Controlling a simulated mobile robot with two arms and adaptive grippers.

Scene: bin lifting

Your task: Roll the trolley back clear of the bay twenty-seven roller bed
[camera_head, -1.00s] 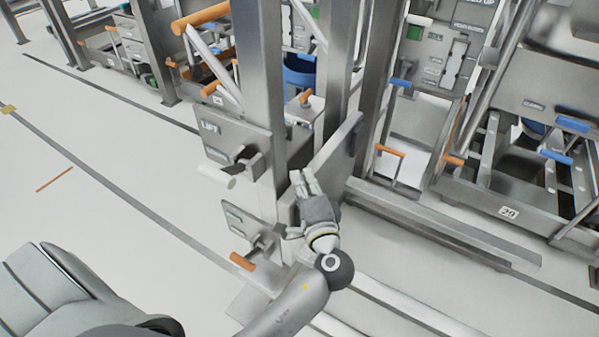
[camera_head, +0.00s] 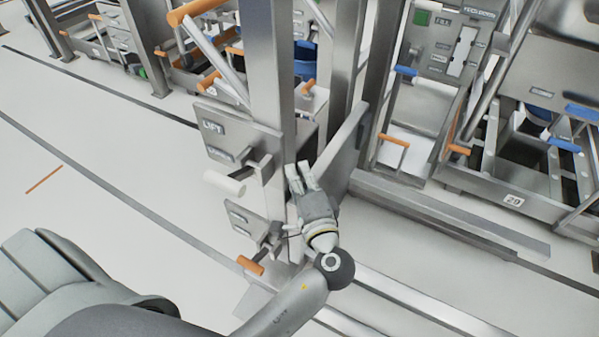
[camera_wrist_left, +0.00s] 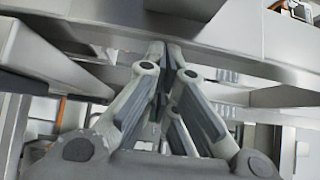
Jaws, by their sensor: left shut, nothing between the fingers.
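A steel frame with tall posts (camera_head: 265,62) stands in the middle of the head view; I cannot tell for sure whether it is the trolley. It carries a plate marked LIFT (camera_head: 236,140), a crank with a white grip (camera_head: 225,183) and a lower orange handle (camera_head: 250,265). My left gripper (camera_head: 302,178) is shut and empty, beside the posts and in front of a slanted steel plate (camera_head: 338,150). In the left wrist view its fingers (camera_wrist_left: 160,60) meet close to a grey steel bar (camera_wrist_left: 240,62); contact is unclear. No bay twenty-seven label is readable. My right gripper is out of view.
A station labelled 29 (camera_head: 512,201) with blue handles stands at the right. A long steel rail (camera_head: 450,218) runs low across the right side. A blue bin (camera_head: 305,62) stands behind the posts. The pale floor at the left is open, with dark lines.

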